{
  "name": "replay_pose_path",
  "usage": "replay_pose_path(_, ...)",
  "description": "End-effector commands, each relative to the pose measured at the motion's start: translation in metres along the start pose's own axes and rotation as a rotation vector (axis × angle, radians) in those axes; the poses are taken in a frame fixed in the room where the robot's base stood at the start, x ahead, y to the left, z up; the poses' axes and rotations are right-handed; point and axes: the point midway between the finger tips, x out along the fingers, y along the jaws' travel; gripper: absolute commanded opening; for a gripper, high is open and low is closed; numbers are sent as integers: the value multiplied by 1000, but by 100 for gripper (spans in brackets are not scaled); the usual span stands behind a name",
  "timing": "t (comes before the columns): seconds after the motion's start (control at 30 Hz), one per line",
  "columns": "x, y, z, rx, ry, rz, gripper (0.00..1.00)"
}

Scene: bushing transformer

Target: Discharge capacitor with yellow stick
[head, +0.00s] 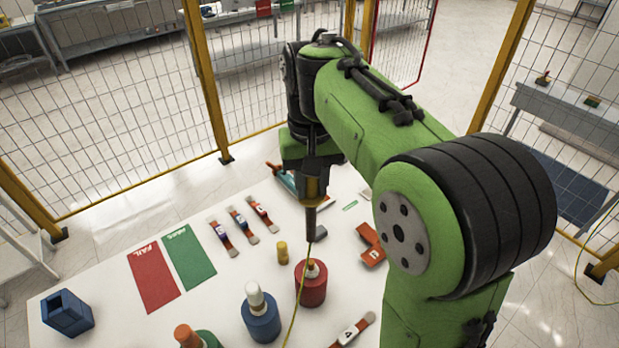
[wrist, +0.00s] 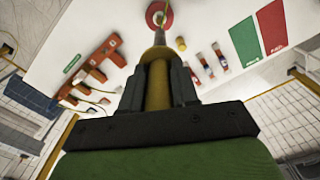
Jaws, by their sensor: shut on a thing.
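My gripper (head: 313,170) is shut around the yellow stick (head: 311,188) and holds it upright, pointing down over the table. The stick's dark lower end is just above the red capacitor (head: 312,292) in the head view; I cannot tell if they touch. A thin yellow-green wire runs from near the tip toward the front. In the wrist view my gripper (wrist: 158,78) clasps the stick (wrist: 157,92), which points toward the red capacitor (wrist: 166,17). A blue capacitor (head: 261,320) with a white top and a green one (head: 208,339) with an orange top stand front-left.
Red FAIL (head: 152,278) and green PASS (head: 189,262) mats lie left on the white table. A small yellow cylinder (head: 283,253) stands close to the red capacitor. Several orange-ended strips (head: 241,224), orange brackets (head: 371,253) and a blue box (head: 68,313) are around.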

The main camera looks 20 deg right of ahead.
Motion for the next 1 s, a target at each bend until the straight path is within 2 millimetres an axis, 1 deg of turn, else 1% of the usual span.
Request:
replay_pose_path(0.23, 0, 0, 1, 0, 0, 0, 0)
replay_pose_path(0.37, 9, 0, 1, 0, 0, 0, 0)
replay_pose_path(0.6, 35, 0, 1, 0, 0, 0, 0)
replay_pose_path(0.73, 45, 0, 1, 0, 0, 0, 0)
replay_pose_path(1.0, 45, 0, 1, 0, 1, 0, 0)
